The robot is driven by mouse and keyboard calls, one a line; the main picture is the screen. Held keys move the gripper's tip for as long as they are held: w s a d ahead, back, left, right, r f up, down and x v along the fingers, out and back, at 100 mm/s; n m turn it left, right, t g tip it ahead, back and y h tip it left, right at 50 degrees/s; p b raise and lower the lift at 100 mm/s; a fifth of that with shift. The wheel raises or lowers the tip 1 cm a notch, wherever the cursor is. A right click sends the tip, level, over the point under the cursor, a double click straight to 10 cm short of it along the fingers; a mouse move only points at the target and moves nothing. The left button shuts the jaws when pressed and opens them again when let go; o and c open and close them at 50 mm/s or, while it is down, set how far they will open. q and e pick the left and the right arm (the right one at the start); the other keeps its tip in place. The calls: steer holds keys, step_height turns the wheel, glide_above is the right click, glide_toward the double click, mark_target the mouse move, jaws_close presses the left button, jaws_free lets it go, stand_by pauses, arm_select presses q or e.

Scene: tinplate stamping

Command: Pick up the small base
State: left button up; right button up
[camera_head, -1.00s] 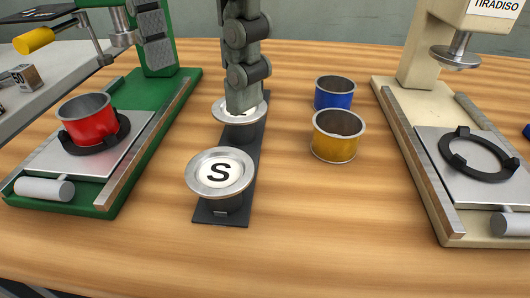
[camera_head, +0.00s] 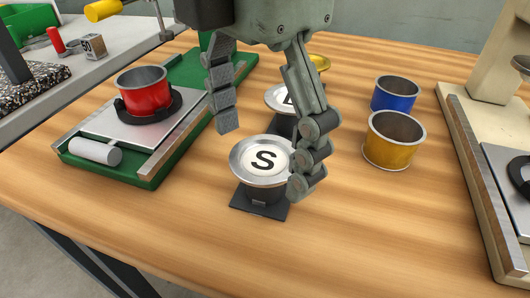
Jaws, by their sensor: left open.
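The small base (camera_head: 258,172) is a silver disc with a black S on a white centre. It sits on a dark stand on the wooden table. My left gripper (camera_head: 264,158) comes down from the top and is open. One finger is to the left of and behind the disc. The other finger overlaps the disc's right rim in the picture; I cannot tell whether it touches. Nothing is between the fingers in a grip. My right gripper is not in view.
Behind the S disc, another silver disc (camera_head: 278,99) is partly hidden by my finger. A yellow can (camera_head: 391,142) and a blue can (camera_head: 394,96) stand to the right. A green press (camera_head: 150,175) with a red can (camera_head: 146,92) is left, a cream press (camera_head: 470,170) right. The front table is clear.

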arm_select(q)
steer(key=c, duration=0.8)
steer(key=shift+r, duration=0.1)
steer(key=shift+c, duration=0.2)
